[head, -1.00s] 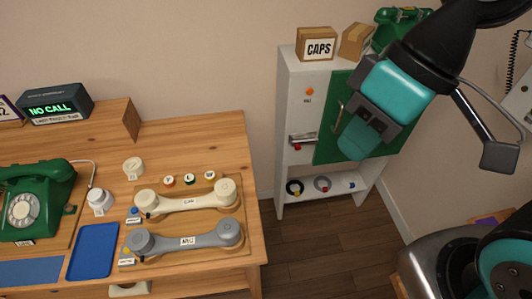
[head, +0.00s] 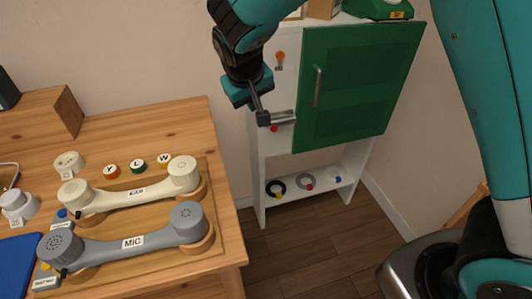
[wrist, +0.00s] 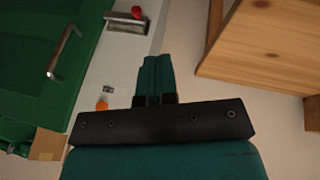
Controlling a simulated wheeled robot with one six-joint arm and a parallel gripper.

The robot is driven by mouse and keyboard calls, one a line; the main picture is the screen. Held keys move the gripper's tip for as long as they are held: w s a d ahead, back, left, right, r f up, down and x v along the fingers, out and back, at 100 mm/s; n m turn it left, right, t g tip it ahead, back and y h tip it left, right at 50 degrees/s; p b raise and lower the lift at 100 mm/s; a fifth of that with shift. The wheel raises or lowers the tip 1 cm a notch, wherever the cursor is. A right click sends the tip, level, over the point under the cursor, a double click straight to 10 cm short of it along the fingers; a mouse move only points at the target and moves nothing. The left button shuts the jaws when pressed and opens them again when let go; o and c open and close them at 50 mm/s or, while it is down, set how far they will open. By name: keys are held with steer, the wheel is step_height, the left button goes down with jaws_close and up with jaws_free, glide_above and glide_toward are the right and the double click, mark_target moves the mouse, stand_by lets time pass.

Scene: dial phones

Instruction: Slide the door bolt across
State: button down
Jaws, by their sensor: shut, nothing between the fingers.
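The silver door bolt (head: 284,117) sits on the white cabinet front, left of the green door (head: 352,85). Its right end is close to the door's edge; I cannot tell whether it crosses it. In the wrist view the bolt (wrist: 122,22) shows near the top with a red spot beside it. My gripper (wrist: 154,62) is shut and empty, its teal fingers together, apart from the bolt in that picture. In the head view my gripper (head: 238,97) hangs left of and above the bolt, its fingertips mostly hidden. The camera bracket partly covers the bolt's left end.
The door has a metal handle (head: 317,87). An orange knob (head: 280,56) is above the bolt. The wooden desk (head: 222,190), with cream (head: 135,191) and grey (head: 130,243) handsets, stands left of the cabinet. Rings lie on the low shelf (head: 325,187).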

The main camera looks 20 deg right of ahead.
mark_target(282, 125)
steer(key=w+f+t+h+b, duration=0.1)
steer(key=w+f, duration=0.3)
steer(key=f, duration=0.4)
steer(key=shift+w+a+m+h+b, duration=0.15)
steer(key=shift+a+m+h+b, duration=0.3)
steer(key=shift+b, duration=0.35)
steer(key=w+d+f, duration=0.5)
steer(key=d+f, duration=0.2)
steer(key=f, duration=0.1)
steer(key=shift+w+d+f, duration=0.15)
steer(key=shift+w+f, duration=0.05)
steer(key=shift+f, duration=0.2)
